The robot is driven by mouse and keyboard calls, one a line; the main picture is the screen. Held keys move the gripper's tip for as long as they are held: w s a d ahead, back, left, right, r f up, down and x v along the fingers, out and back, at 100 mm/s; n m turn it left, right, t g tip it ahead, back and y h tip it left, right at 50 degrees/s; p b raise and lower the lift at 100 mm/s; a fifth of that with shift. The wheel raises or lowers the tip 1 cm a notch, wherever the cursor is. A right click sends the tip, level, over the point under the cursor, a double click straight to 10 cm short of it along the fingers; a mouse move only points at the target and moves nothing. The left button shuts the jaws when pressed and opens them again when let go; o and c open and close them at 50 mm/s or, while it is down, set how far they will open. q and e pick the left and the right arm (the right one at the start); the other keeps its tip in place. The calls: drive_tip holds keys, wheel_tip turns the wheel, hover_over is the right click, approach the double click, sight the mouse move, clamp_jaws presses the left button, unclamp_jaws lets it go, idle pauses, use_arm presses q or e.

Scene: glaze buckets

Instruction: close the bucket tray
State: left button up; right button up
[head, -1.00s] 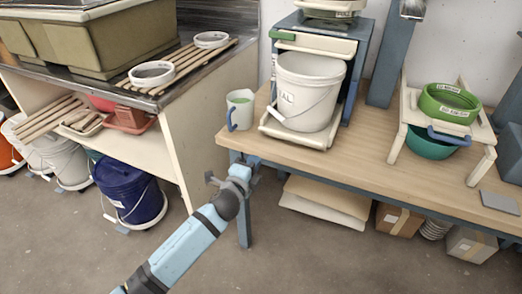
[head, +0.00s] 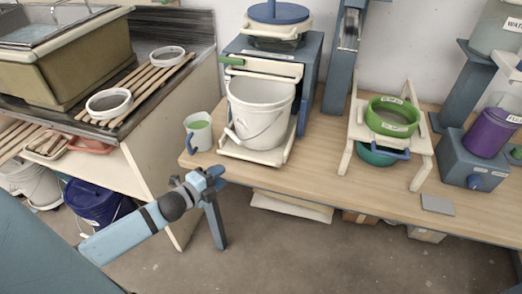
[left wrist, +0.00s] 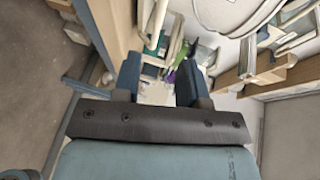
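The bucket tray (head: 254,152) is a cream slide-out frame. It sticks out from the front of a blue cabinet (head: 310,62) on the wooden bench. A white bucket (head: 258,106) with a thin handle stands upright on it. My left gripper (head: 214,178) is at the bench's front-left corner, lower and left of the tray, and apart from it. In the left wrist view its two fingers (left wrist: 160,82) are spread with nothing between them. My right gripper is in neither view.
A green-filled mug (head: 198,132) stands left of the tray. A cream stand (head: 352,130) with a green sieve (head: 393,115) is to the right. A purple container (head: 490,132) sits farther right. The bench (head: 310,180) is clear between tray and stand.

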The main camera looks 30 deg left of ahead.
sight(247, 158)
use_arm(q)
drive_tip(key=x, duration=1.2)
drive_tip(key=shift+w+f, duration=0.15)
drive_tip(key=shift+w, duration=0.2)
clamp_jaws()
